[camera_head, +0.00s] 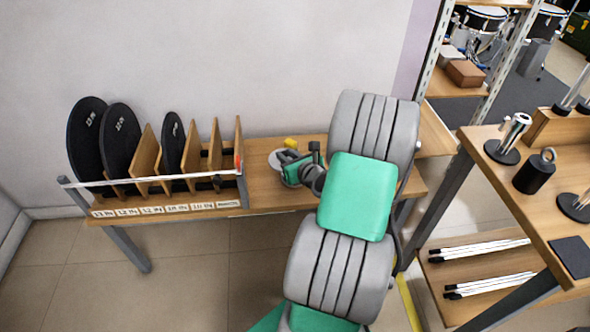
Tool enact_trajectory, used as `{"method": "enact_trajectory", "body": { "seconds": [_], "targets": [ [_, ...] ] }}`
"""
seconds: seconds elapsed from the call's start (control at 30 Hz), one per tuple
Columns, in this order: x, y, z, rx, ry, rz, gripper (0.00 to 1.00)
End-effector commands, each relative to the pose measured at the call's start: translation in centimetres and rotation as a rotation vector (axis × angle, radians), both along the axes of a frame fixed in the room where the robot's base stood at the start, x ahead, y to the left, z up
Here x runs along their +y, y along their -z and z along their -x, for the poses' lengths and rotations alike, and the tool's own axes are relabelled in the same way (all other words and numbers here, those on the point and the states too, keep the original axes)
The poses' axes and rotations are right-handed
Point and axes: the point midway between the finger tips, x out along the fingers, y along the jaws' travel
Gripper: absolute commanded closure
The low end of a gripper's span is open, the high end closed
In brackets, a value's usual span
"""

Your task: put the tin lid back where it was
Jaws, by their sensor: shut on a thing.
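A pale grey round thing, which looks like the tin lid (274,159), shows at the wooden bench top right of the pad rack. My gripper (284,157) is over it and shut on it, with my arm coming in from the lower right. The gripper and wrist cover much of the lid. I cannot tell whether it touches the bench or is held just above it. A small yellow thing (291,142) shows right behind it, partly hidden.
A slotted wooden rack (165,190) with a pale front rail holds several black round pads (87,135) at the left of the bench (262,195). A second table (500,185) with metal stands is at the right. Bare bench shows between rack and gripper.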

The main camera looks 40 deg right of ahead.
Motion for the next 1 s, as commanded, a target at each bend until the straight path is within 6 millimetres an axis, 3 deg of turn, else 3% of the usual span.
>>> {"method": "enact_trajectory", "body": {
  "seconds": [0.1, 0.2, 0.37, 0.57, 1.0],
  "targets": [
    [-2.7, 3.2, -1.0, 0.002, 0.0, -0.001, 1.0],
    [-4.3, 4.9, -1.6, 0.0, 0.002, 0.0, 1.0],
    [-5.5, 6.1, -2.0, 0.0, 0.002, 0.001, 1.0],
    [-6.1, 9.7, -2.3, 0.001, 0.001, -0.001, 1.0],
    [-6.1, 10.2, -2.2, 0.0, 0.001, -0.001, 1.0]
  ]
}}
